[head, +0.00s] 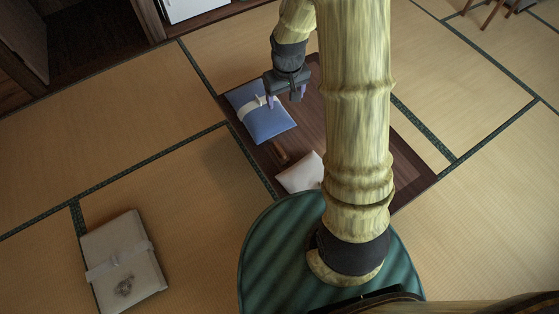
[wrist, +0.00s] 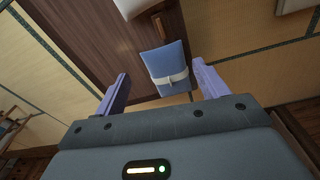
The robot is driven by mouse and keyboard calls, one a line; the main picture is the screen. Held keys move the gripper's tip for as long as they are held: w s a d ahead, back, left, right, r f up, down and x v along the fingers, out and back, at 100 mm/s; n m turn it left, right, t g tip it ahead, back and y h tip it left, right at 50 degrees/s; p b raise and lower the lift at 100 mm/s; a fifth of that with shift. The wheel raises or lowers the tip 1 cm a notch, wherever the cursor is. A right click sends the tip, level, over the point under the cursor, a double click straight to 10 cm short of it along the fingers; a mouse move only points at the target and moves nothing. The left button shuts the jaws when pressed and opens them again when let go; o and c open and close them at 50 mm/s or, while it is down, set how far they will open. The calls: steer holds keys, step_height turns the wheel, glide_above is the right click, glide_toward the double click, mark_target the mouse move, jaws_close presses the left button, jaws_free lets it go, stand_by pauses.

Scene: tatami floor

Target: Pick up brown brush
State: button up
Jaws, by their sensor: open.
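A small brown object, likely the brown brush (head: 279,153), lies on the dark wooden surface between a blue banded bundle (head: 257,118) and a white cushion (head: 299,176). It also shows in the wrist view as a short brown bar (wrist: 162,27) near the top, beyond the blue bundle (wrist: 160,62). My gripper (head: 284,97) is open and empty, above the far end of the blue bundle in the head view. In the wrist view its two purple fingers (wrist: 160,72) stand wide apart, with the blue bundle showing between them. The brush is away from the fingers.
The dark wooden surface (head: 408,163) is partly hidden behind my arm. A pale banded bundle (head: 119,258) lies on the tatami at the lower left. Wooden legs (head: 490,14) stand at the top right. Much of the tatami floor (head: 130,115) on the left is clear.

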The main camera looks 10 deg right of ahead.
steer(key=n+g+b, duration=0.1)
steer(key=b, duration=1.1)
glide_above(280, 149)
step_height(280, 149, down, 26)
steer(key=shift+w+r, duration=0.1)
steer(key=shift+w, duration=0.1)
step_height(280, 149, down, 12)
steer(key=b, duration=0.4)
step_height(280, 149, down, 5)
steer(key=b, duration=0.3)
steer(key=shift+s+a+r, duration=0.1)
steer(key=shift+s+r, duration=0.05)
steer(key=shift+f, duration=0.45)
steer(key=shift+r, duration=0.1)
